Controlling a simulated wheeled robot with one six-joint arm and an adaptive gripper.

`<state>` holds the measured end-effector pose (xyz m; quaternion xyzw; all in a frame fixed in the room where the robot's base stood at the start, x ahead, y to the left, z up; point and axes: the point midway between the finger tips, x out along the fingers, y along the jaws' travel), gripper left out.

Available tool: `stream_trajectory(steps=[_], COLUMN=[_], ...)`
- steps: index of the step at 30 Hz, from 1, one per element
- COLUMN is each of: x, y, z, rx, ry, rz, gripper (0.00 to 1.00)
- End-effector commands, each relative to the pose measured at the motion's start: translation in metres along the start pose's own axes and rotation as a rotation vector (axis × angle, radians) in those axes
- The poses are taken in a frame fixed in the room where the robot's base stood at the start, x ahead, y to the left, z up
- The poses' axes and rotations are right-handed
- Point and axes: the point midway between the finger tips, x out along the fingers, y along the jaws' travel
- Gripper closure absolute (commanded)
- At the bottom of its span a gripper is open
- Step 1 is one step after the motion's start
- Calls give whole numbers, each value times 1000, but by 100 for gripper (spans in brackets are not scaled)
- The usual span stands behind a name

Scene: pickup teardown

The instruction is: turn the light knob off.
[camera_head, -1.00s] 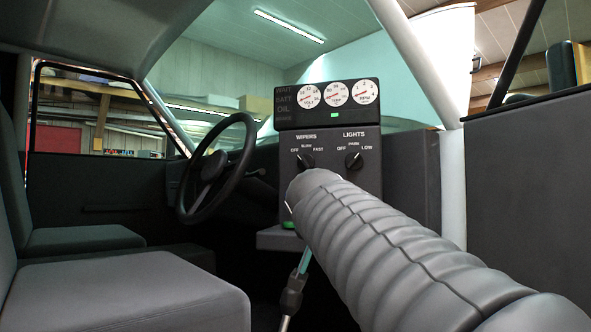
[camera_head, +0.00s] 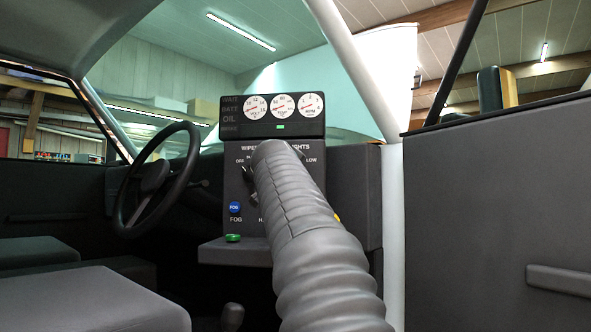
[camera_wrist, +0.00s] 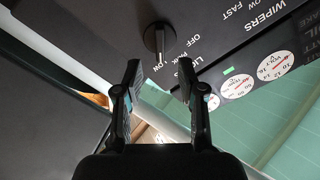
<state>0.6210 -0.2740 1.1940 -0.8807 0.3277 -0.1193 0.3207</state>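My gripper (camera_wrist: 160,66) is open, with one finger on each side just below the knob in the picture. Nothing is between the fingers, and they do not appear to touch the knob. In the head view, my arm hides the light knob and the gripper.
The dashboard panel (camera_head: 233,187) carries gauges, a partly hidden wiper knob and a blue fog button (camera_head: 235,207). A green button (camera_head: 232,238) sits on the ledge below. The steering wheel (camera_head: 157,180) is at left, a white pillar (camera_head: 393,230) at right, and a seat (camera_head: 90,302) at lower left.

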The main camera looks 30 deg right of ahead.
Motion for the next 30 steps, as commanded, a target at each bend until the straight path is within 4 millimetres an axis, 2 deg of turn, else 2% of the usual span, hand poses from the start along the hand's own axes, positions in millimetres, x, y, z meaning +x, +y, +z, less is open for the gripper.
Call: stream_trajectory(steps=[1, 6, 12, 18, 25, 26, 30], x=[11, 41, 65, 73, 74, 74, 74], y=[-2, -2, -2, 0, 0, 0, 0], z=[-2, -2, -1, 0, 0, 0, 0], rx=[-1, 0, -1, -1, -1, -1, -1], ry=[-1, -1, -1, 0, -1, -1, -1], rz=[3, 2, 0, 0, -1, -1, -1], gripper=[60, 60, 60, 60, 60, 63, 98])
